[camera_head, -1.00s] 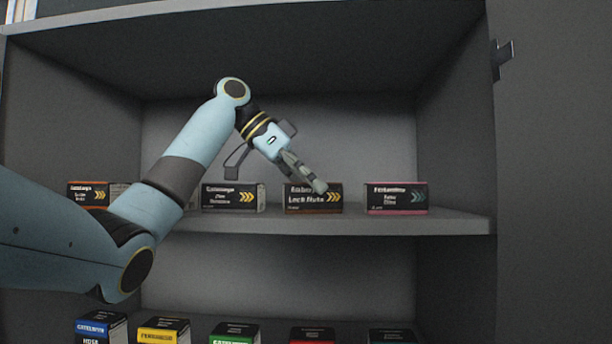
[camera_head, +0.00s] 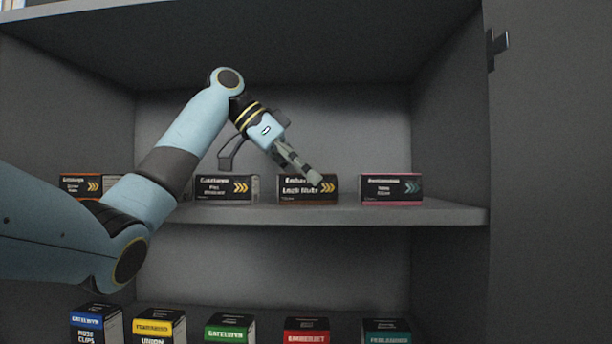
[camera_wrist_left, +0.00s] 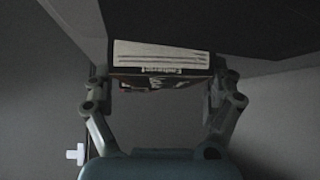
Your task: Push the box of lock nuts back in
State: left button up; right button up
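The box of lock nuts (camera_head: 296,194) is a dark carton with a "Lock Nuts" label and an orange stripe. It sits third from the left on the middle shelf (camera_head: 440,212). My left gripper (camera_head: 314,179) reaches it from the upper left and covers its upper right part. In the left wrist view, the box (camera_wrist_left: 160,58) lies between and beyond the widely spread fingers. The fingers look open; whether they touch the box cannot be told. My right gripper is not in view.
A dark box (camera_head: 226,189) stands to the left of the lock nuts, and a pink-edged box (camera_head: 391,188) to the right. Another box (camera_head: 80,186) is farther left. Several colored boxes line the shelf below. A cabinet side wall (camera_head: 450,130) closes the right.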

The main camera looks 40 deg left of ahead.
pick_arm(q)
jog(key=shift+o, duration=0.3)
jog(key=shift+a+r, duration=0.1)
jog(key=v, duration=0.7)
jog(key=shift+s, duration=0.15)
dwell(0.3)
